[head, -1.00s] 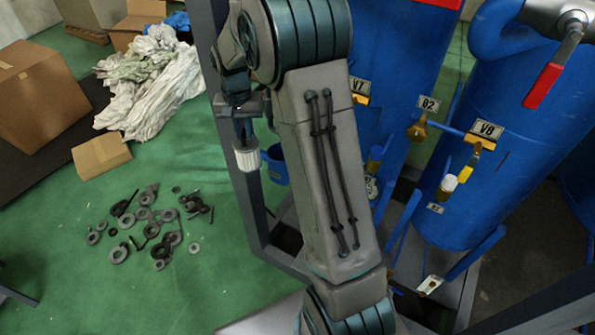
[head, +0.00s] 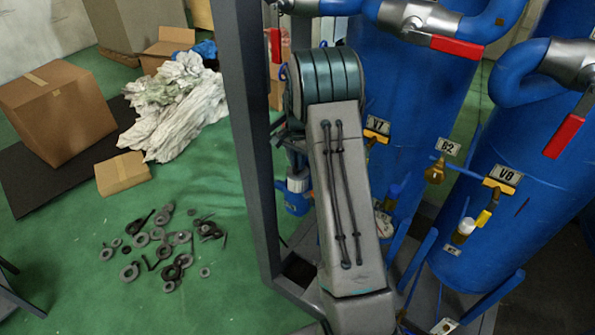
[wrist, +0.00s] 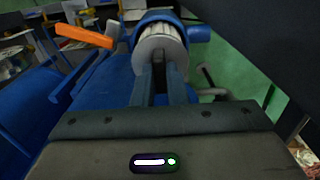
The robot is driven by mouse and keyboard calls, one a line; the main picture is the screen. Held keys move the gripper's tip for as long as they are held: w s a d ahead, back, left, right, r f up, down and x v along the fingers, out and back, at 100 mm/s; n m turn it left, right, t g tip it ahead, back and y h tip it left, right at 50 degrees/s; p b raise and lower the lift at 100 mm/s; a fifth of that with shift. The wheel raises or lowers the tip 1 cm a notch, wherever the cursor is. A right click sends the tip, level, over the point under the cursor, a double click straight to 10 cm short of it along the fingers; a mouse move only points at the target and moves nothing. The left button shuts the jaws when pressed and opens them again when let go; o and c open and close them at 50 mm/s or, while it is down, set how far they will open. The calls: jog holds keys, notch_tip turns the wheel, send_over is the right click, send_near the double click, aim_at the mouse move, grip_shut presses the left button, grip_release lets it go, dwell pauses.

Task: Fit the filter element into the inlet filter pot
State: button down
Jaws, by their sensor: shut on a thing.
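The filter element (wrist: 158,42) is a white ribbed cylinder at the top middle of the wrist view. My gripper (wrist: 165,70) is shut on its near end. The blue inlet filter pot (wrist: 200,32) shows around and behind the far end of the element. In the head view the pot (head: 297,203) stands just right of the grey frame post, with a bit of the white element (head: 298,184) at its mouth. I cannot tell how deep the element sits. My arm hides most of the gripper in the head view.
A grey frame post (head: 250,130) stands close left of the pot. Blue tanks (head: 420,100) with valves and red handles (head: 457,46) rise at right. An orange handle (wrist: 83,36) shows in the wrist view. Loose rings and bolts (head: 160,245) lie on the green floor.

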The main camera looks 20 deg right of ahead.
aim_at(298, 172)
notch_tip(298, 172, down, 4)
jog(key=shift+r+p, duration=0.15)
jog(key=shift+p, duration=0.2)
jog(key=shift+f+b, duration=0.6)
jog(key=c, duration=1.5)
grip_release()
jog(key=shift+o, duration=0.2)
